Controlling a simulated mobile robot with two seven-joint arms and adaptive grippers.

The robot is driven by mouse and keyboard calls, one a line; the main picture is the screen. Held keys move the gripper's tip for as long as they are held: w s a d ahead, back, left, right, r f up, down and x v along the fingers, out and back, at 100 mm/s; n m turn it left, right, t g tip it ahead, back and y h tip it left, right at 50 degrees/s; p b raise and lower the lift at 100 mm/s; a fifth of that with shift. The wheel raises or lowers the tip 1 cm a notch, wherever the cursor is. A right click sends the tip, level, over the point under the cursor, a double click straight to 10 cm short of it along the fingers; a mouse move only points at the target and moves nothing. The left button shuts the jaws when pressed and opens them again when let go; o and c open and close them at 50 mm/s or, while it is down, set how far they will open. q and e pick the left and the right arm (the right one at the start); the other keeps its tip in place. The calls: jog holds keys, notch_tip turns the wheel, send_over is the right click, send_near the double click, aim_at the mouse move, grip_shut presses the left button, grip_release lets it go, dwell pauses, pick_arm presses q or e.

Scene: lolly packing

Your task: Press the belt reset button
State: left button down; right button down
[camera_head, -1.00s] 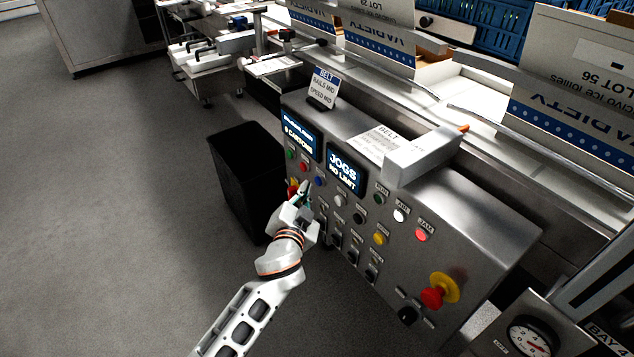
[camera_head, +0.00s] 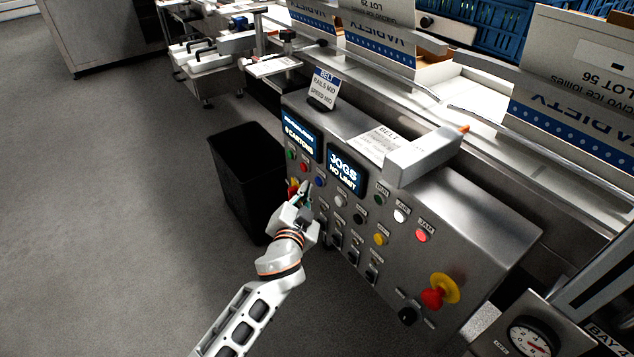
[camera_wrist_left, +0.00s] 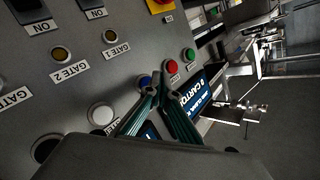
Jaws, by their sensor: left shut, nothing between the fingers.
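The control panel (camera_head: 455,240) carries a row of small green (camera_head: 291,154), red (camera_head: 304,167) and blue (camera_head: 319,181) buttons below its displays. Their labels are too small to read, so I cannot tell for sure which is the belt reset. My left gripper (camera_head: 305,187) is shut and empty, its tips in front of the panel just below this row. In the left wrist view the fingertips (camera_wrist_left: 165,92) are beside the blue button (camera_wrist_left: 145,81), with the red button (camera_wrist_left: 172,67) just beyond. I cannot tell whether they touch the panel. My right gripper is not in view.
A yellow-backed red stop knob (camera_head: 433,295) is at the panel's lower right; another red-yellow control (camera_head: 293,187) is near my gripper. White (camera_head: 400,215), yellow (camera_head: 380,239) and red lit (camera_head: 422,234) buttons lie to the right. A black bin (camera_head: 240,180) stands left of the panel.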

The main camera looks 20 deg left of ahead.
pick_arm(q)
jog(key=shift+w+d, duration=0.15)
jog(key=shift+w+d, duration=0.1)
jog(key=shift+w, duration=0.1)
dwell(0.3)
jog(key=shift+w+d, duration=0.35)
jog(key=shift+w, duration=0.05)
dwell(1.0)
jog(key=shift+r, duration=0.1)
jog(key=shift+s+a, duration=0.55)
jog(key=shift+s, duration=0.2)
